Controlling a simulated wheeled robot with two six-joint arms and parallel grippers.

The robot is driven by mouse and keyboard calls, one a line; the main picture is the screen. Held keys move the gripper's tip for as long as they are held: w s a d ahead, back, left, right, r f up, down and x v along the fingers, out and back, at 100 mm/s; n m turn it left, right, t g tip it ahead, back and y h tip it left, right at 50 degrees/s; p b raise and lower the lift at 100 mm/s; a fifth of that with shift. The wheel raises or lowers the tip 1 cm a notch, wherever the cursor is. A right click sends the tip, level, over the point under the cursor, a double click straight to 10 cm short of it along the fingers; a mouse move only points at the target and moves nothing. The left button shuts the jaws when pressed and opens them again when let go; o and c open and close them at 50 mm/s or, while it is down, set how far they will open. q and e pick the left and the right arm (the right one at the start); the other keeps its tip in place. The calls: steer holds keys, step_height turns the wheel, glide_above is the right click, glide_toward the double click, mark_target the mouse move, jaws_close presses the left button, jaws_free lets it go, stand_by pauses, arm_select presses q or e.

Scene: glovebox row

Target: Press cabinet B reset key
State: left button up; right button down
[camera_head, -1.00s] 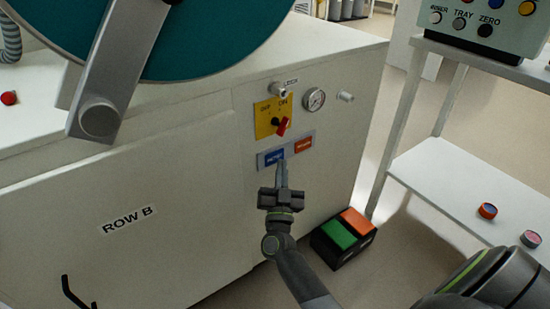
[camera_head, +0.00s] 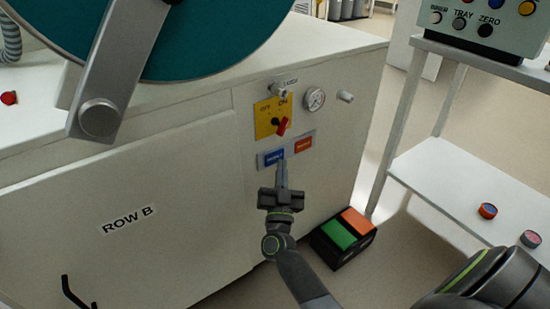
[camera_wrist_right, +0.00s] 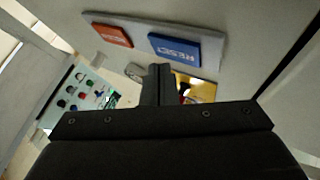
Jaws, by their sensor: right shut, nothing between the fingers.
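The blue reset key (camera_head: 270,158) is on a grey plate on the front of the white cabinet marked ROW B (camera_head: 190,213). The orange key (camera_head: 303,145) is to its right. My right gripper (camera_head: 282,170) is shut and empty, its tips just below the right part of the blue key. In the right wrist view the blue key (camera_wrist_right: 174,49) reads RESET, and the orange key (camera_wrist_right: 113,35) is left of it. The fingertips (camera_wrist_right: 158,80) appear below the blue key there, with no clear contact. My left gripper is out of view.
Above the plate are a yellow panel (camera_head: 265,116) with a red rotary switch (camera_head: 281,126) and a gauge (camera_head: 314,99). A box with green and orange tops (camera_head: 345,232) stands on the floor below. A white shelf (camera_head: 445,185) is at the right.

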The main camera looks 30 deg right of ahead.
steer(key=shift+w, duration=0.1)
stand_by(0.6)
steer(key=shift+w, duration=0.35)
steer(key=shift+w+p, duration=0.3)
steer(key=shift+w, duration=0.05)
stand_by(0.5)
steer(key=shift+s, duration=0.15)
steer(key=shift+s+p, duration=0.5)
steer(key=shift+s, duration=0.15)
steer(key=s+p, duration=0.2)
steer(key=s, duration=0.3)
steer(key=shift+d, duration=0.2)
